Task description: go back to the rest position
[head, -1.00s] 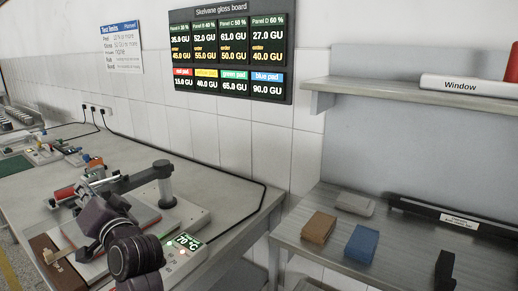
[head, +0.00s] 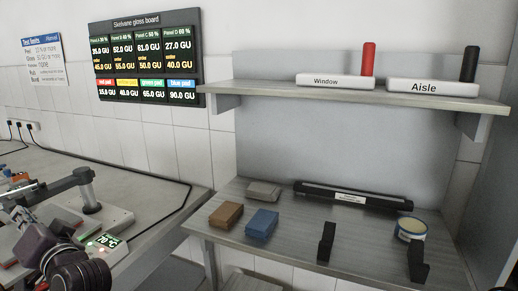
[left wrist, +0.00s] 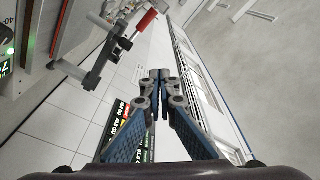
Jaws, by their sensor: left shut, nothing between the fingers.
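My left arm (head: 72,268) comes in at the lower left of the head view, in front of the left bench. Its fingers cannot be made out there. In the left wrist view, my left gripper (left wrist: 160,76) has its blue-padded fingers meeting at the tips, shut and empty. It is apart from the bench items in that view. My right gripper does not show in either view.
A press with a post (head: 88,190) and a lit 70 °C display (head: 102,241) stands close by my left arm. The right table (head: 290,250) holds a brown block (head: 226,214), a blue block (head: 262,223), a round tin (head: 411,229) and black stands (head: 326,243). A shelf (head: 290,92) hangs above.

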